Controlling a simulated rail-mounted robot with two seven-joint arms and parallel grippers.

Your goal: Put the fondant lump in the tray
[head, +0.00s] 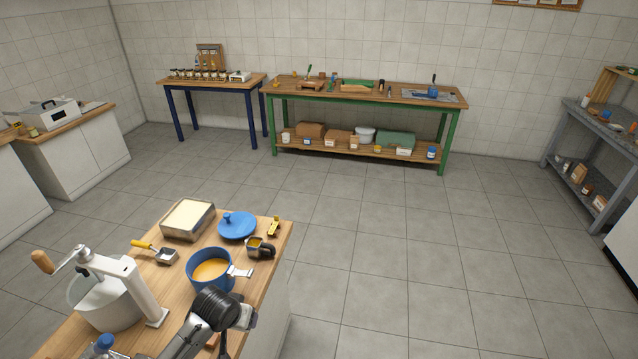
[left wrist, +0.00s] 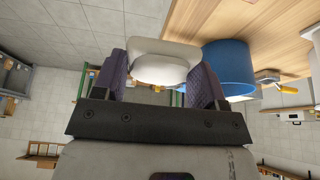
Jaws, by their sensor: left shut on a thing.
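My left gripper (left wrist: 160,65) is shut on a rounded, off-white fondant lump (left wrist: 163,62), which sits between its two dark purple fingers. In the head view my left gripper (head: 242,312) is over the right front part of the near wooden bench, close to the blue pot (head: 197,273). The lump is beside the pot wall in the left wrist view, and I cannot tell if they touch. A metal tray (head: 208,224) with a pale, flat surface inside lies at the bench's back left. My right gripper is not in view.
The pot holds amber liquid. A white cranked machine (head: 108,296) stands at left. Open tiled floor separates this bench from the green-legged table (head: 340,90) at the back.

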